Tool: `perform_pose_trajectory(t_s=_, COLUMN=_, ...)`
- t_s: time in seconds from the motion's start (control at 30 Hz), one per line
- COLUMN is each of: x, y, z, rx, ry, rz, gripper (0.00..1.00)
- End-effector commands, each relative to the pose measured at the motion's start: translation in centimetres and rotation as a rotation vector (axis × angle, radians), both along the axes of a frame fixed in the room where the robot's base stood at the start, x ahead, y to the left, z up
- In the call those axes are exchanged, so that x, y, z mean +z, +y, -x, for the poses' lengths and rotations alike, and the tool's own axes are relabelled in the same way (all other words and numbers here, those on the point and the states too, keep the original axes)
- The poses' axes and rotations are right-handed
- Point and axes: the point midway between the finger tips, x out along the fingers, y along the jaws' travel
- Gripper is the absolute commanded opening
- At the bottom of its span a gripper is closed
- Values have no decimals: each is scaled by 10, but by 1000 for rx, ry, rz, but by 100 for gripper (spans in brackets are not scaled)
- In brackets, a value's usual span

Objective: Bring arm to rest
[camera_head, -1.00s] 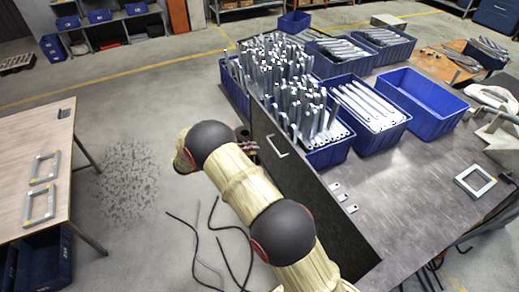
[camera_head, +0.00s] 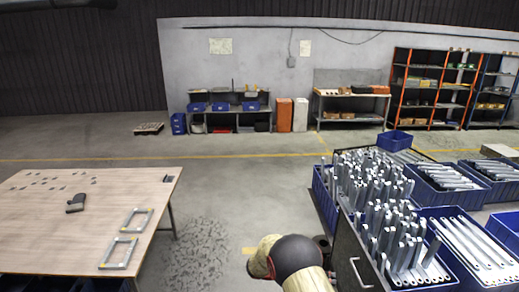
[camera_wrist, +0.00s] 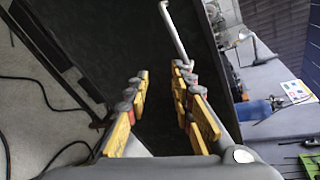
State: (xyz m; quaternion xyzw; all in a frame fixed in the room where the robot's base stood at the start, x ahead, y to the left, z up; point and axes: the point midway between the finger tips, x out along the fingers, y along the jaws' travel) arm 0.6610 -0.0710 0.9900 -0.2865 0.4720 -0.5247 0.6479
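My gripper (camera_wrist: 160,105) shows in the wrist view with its two yellow-padded fingers spread apart. Nothing is between the fingers. Beyond them is a dark panel with a metal handle (camera_wrist: 176,35), close in front of the fingertips or just past them; I cannot tell the exact gap. In the head view my arm (camera_head: 290,262) is at the bottom, left of the bracket table, and the gripper itself is hidden or out of frame there. The dark panel with its handle (camera_head: 357,272) stands just right of the arm.
Blue bins of galvanized brackets (camera_head: 375,205) stand on the table at right. A wooden table (camera_head: 70,215) with metal frames (camera_head: 118,253) stands at left. Cables (camera_wrist: 40,100) lie on the floor. Shelves line the back wall.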

Motion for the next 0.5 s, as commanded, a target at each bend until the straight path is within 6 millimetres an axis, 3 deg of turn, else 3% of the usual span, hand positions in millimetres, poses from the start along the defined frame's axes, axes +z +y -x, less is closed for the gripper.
perform_pose_trajectory(t_s=0.1, x=-30, y=3, z=39, rx=-139, ry=-166, rz=-82, gripper=24)
perform_pose_trajectory(t_s=0.2, x=-33, y=11, z=68, rx=-289, ry=-341, rz=-154, gripper=24)
perform_pose_trajectory(t_s=0.37, x=-13, y=25, z=116, rx=-600, ry=-664, rz=-258, gripper=24)
perform_pose_trajectory(t_s=0.5, x=14, y=39, z=151, rx=-868, ry=-910, rz=-318, gripper=24)
